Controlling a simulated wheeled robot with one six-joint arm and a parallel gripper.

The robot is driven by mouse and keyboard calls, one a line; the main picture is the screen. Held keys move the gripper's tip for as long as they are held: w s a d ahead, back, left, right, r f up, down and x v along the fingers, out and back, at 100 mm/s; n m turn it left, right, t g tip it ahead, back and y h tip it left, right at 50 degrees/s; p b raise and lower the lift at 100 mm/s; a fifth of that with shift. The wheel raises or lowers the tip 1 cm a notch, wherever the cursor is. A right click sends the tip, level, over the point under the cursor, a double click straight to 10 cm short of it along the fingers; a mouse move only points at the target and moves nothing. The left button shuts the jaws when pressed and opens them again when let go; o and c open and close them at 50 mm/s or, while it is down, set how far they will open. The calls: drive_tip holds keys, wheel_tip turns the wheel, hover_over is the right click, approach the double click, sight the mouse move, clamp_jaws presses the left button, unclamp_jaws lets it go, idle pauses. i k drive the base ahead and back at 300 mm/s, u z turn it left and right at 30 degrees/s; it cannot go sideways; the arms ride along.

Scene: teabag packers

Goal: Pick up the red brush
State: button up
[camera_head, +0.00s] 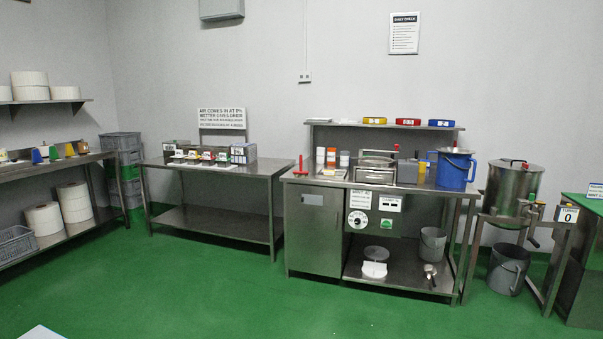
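A low red piece (408,122) lies on the wall shelf above the steel counter, between a similar yellow one (375,120) and a blue one (442,123). A second red thing (301,166), upright with a wide foot, stands at the left end of the counter top. Both are too small to tell for certain which is the red brush; no bristles can be made out. My gripper is not in view, and nothing is seen touching either red thing.
The steel counter (320,181) also bears several small jars, a lidded steel device and a blue bucket (455,170). A steel table (220,170) stands to its left, a steel drum (513,187) to its right. The green floor (200,285) in front is mostly clear.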

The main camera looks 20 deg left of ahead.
sight(300, 173)
drive_tip(key=u, duration=0.6)
drive_tip(key=i, duration=3.95)
drive_tip(key=u, duration=1.45)
drive_tip(key=i, duration=2.2)
drive_tip(key=z, duration=1.15)
